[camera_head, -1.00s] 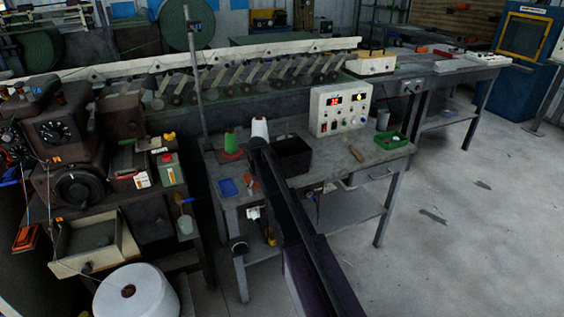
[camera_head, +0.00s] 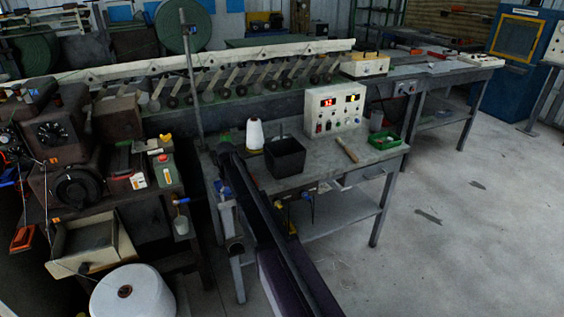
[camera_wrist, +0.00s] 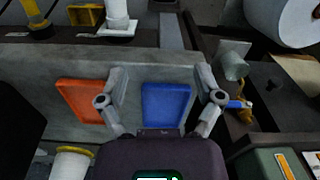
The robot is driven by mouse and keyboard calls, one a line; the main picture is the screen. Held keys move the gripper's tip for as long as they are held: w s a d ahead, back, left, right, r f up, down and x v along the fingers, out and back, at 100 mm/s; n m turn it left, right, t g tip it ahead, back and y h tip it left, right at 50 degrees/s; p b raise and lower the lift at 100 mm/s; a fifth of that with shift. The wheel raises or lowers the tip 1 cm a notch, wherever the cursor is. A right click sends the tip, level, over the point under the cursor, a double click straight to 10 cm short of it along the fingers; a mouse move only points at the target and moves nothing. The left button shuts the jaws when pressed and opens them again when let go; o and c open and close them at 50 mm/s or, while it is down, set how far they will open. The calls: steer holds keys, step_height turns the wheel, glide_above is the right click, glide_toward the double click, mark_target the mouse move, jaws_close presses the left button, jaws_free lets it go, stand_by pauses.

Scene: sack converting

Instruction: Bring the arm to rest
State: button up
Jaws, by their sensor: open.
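My arm crosses the workbench (camera_head: 310,163) in the head view, raised over its left end, and my gripper cannot be made out there. In the wrist view my gripper (camera_wrist: 161,78) is open, with nothing between its fingers. An orange-red tray (camera_wrist: 80,100) lies by the left finger and a blue tray (camera_wrist: 166,105) shows between the fingers, both on the grey bench top below. I cannot tell how far above them the fingers are.
A white cone (camera_head: 254,136), a black bin (camera_head: 285,157), a control box (camera_head: 335,112) and a green tray (camera_head: 384,140) stand on the bench. A machine with an open drawer (camera_head: 92,245) and a large white roll (camera_head: 132,292) are at left.

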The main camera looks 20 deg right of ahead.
steer(key=shift+d, duration=0.25)
steer(key=s+r+m+p, duration=0.1)
steer(key=s+r+p, duration=0.2)
steer(key=s, duration=1.1)
steer(key=s+r+p, duration=0.4)
steer(key=s, duration=1.1)
steer(key=shift+s+d+r+m+p, duration=0.15)
steer(key=shift+s+r+m+p, duration=0.15)
steer(key=shift+m, duration=0.1)
